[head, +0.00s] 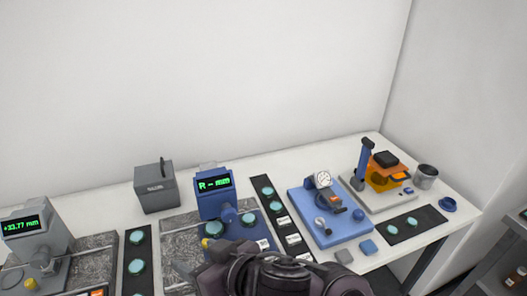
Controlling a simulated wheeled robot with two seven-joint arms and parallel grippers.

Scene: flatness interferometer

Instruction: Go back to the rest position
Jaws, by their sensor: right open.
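My right gripper (238,268) and wrist, dark and bulky, show at the bottom centre of the head view, low in front of the bench's near side. The gripper is open. I see nothing held in it, though its fingertips are hard to make out. It hides part of the granite plate and the near bench edge. My left gripper is not in view.
A white bench (110,203) runs along the wall. On it stand a grey gauge (40,238) reading +33.77 mm, a blue gauge (214,199), a grey box (157,188), a blue dial-indicator base (345,230), an orange instrument (378,178) and a grey cup (426,176).

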